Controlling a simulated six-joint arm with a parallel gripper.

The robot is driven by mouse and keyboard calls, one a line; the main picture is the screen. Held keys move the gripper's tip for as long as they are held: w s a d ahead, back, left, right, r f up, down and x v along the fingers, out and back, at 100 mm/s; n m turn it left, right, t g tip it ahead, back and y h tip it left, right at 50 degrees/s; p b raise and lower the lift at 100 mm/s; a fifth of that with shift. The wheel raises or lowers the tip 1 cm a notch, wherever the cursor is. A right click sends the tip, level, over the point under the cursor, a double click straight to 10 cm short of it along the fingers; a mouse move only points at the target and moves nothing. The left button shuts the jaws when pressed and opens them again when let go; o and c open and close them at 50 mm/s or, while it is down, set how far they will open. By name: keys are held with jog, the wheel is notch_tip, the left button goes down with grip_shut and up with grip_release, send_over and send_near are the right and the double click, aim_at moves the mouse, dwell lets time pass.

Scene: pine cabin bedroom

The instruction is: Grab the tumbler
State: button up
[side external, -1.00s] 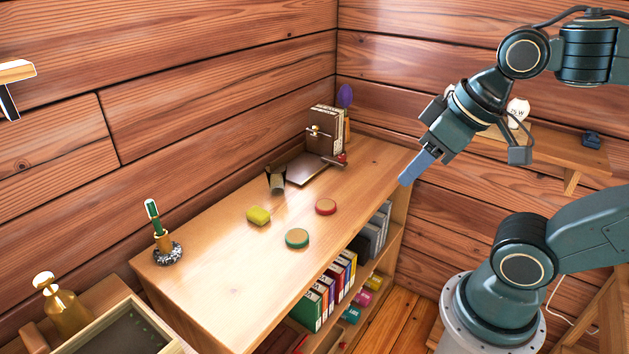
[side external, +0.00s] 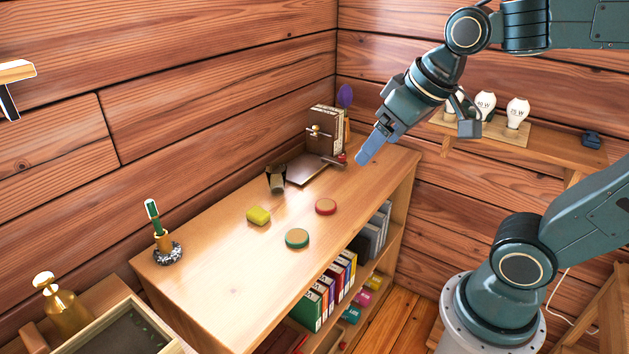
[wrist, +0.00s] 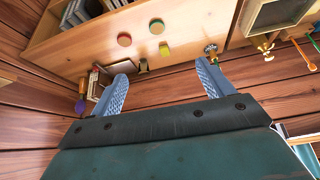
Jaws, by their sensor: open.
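The tumbler (side external: 276,183), a small dark cup with a paler lower part, appears to stand on the wooden shelf top (side external: 215,255) near the back wall. It shows small between my fingers in the wrist view (wrist: 143,65). My gripper (side external: 364,156) is above the right part of the shelf top, to the right of the tumbler and higher than it. In the wrist view my gripper's two blue ridged fingers (wrist: 162,74) are spread wide with nothing between them. My gripper touches nothing.
A yellow block (side external: 258,215), a red disc (side external: 325,206) and a green disc (side external: 297,238) lie in front of the tumbler. A pen holder (side external: 165,245) is at the left end.

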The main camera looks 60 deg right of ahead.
jog(key=w+d+m, duration=0.1)
jog(key=w+d, duration=0.2)
jog(key=w, duration=0.8)
jog(key=m+h, duration=0.2)
jog(key=m, duration=0.1)
send_over(277, 180)
jog(key=s, duration=0.4)
notch_tip(277, 180, down, 17)
jog(key=shift+a+f, duration=0.2)
jog(key=shift+a, duration=0.05)
jog(key=shift+w+f, duration=0.1)
jog(key=x, duration=0.8)
jog(key=shift+w, duration=0.25)
jog(key=shift+d+f, duration=0.1)
jog(key=shift+f, duration=0.1)
jog(key=shift+x, duration=2.5)
jog(key=shift+d, duration=0.1)
